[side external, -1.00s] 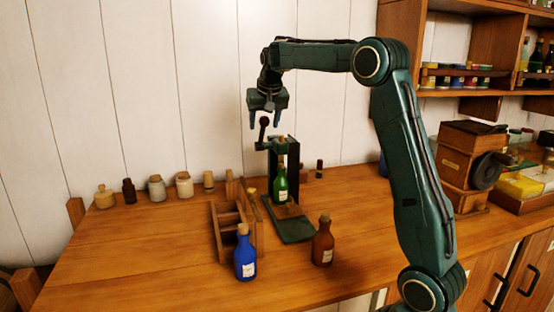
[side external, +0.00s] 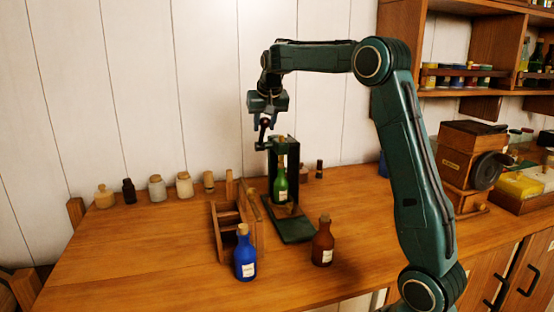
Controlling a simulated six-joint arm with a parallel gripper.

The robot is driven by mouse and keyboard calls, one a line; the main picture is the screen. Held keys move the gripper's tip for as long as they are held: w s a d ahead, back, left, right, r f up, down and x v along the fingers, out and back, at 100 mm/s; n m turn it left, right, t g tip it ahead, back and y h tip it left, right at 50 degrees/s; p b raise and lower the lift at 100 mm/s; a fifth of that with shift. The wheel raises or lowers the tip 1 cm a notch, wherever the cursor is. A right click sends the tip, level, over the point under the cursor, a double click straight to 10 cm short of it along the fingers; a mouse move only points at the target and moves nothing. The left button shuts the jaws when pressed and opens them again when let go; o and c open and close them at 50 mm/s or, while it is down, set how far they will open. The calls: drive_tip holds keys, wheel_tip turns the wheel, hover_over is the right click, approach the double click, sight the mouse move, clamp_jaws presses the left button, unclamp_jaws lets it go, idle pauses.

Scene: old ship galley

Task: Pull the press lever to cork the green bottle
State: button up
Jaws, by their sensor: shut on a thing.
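The green bottle (side external: 281,184) stands upright on the base of the dark green press (side external: 293,165), under its head. The press lever (side external: 262,133) rises from the upper left of the press, with a dark knob at its top. My gripper (side external: 265,123) is above the press, pointing down, and is shut on the lever's knob. The bottle's top is close under the press head; the cork is too small to make out clearly.
A blue bottle (side external: 244,254) and a brown bottle (side external: 323,241) stand in front of the press. A wooden rack (side external: 219,232) is just left of it. Small jars (side external: 157,188) line the wall. A wooden grinder box (side external: 462,160) stands right. The table's left front is clear.

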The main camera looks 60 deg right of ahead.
drive_tip(key=shift+s+a+f, duration=0.6)
drive_tip(key=shift+a+f, duration=0.05)
drive_tip(key=shift+f, duration=0.2)
